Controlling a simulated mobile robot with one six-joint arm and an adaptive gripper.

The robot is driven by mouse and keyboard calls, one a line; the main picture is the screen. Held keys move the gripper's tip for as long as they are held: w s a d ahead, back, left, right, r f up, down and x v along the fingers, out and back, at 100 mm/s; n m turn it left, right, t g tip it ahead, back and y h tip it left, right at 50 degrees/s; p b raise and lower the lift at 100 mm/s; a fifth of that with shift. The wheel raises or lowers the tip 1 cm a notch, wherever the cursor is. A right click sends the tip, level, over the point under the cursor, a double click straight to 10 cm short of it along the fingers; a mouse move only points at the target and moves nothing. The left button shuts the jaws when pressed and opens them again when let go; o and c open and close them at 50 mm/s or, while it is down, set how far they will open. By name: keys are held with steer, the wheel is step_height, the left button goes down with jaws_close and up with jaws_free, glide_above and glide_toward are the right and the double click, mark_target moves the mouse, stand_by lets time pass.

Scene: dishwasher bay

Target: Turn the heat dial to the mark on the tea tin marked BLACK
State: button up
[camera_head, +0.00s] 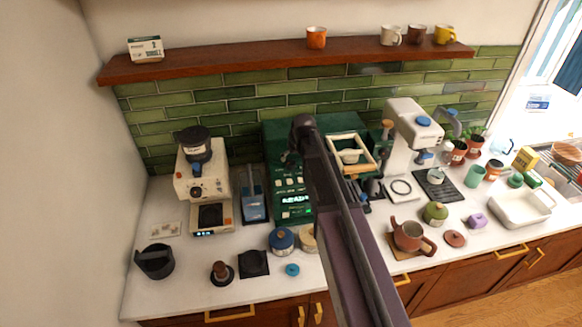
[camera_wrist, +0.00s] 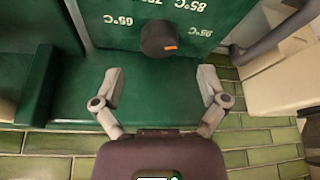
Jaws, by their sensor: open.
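The heat dial (camera_wrist: 158,40) is a dark round knob on a green panel (camera_wrist: 160,100), with a small orange mark on its lower right. White figures around it include 65°C at left and 85°C at upper right; others are cut off at the top edge. My gripper (camera_wrist: 160,85) is open and empty in the wrist view. Its two grey fingers are spread below the dial, apart from it. In the head view, my arm crosses the green machine (camera_head: 283,158) and hides part of it. I cannot make out a tin marked BLACK.
A blue lidded jar (camera_head: 282,243) and a beige jar (camera_head: 308,243) stand in front of the green machine. A coffee machine (camera_head: 186,184) stands at left, and a white one (camera_head: 402,132) at right. A teapot (camera_head: 408,237) stands at front right. A shelf (camera_head: 240,66) runs above.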

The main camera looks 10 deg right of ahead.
mark_target(291, 163)
steer(key=shift+b+x, duration=1.75)
steer(key=shift+x, duration=0.45)
steer(key=c, duration=1.2)
